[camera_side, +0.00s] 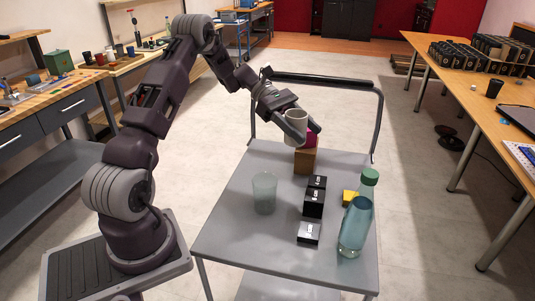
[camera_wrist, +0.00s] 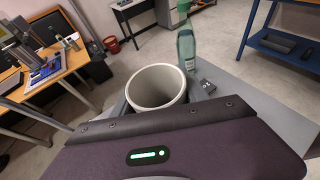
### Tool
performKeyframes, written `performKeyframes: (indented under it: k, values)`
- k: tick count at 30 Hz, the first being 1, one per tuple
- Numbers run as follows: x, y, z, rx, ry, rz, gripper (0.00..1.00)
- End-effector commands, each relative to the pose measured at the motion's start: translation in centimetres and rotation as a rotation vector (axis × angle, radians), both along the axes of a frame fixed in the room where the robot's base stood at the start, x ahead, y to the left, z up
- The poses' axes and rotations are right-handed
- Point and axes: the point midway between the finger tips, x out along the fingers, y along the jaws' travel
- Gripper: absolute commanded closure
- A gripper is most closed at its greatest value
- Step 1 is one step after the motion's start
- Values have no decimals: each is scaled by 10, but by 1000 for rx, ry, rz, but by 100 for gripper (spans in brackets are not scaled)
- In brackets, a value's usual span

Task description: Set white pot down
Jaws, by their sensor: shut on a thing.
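The white pot (camera_side: 296,124) is upright in my gripper (camera_side: 303,133) over the far part of the grey cart top (camera_side: 240,222). My gripper is shut on it. In the wrist view the pot (camera_wrist: 157,88) shows its open rim and empty-looking inside, with parts of the fingers at its sides. In the side view the pot appears just above and left of a brown block (camera_side: 306,162). I cannot tell how large the gap to the block or the cart is.
A magenta thing (camera_side: 312,139), partly hidden by my gripper, shows above the brown block. A clear glass (camera_side: 264,194), several black boxes (camera_side: 313,203), a yellow block (camera_side: 349,198) and a tall bottle (camera_side: 356,222) stand on the cart. The cart's left front is clear.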

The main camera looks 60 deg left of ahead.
Motion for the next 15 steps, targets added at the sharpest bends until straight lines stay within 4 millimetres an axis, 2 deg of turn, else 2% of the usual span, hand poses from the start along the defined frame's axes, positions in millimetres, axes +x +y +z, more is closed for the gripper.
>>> performKeyframes:
  k: [1,6,9,15]
  values:
    - [11,24,7,1,-3,107,95]
    - [35,95,27,1,-3,401,95]
    - [41,129,36,1,-2,523,95]
    - [43,175,49,1,-2,677,95]
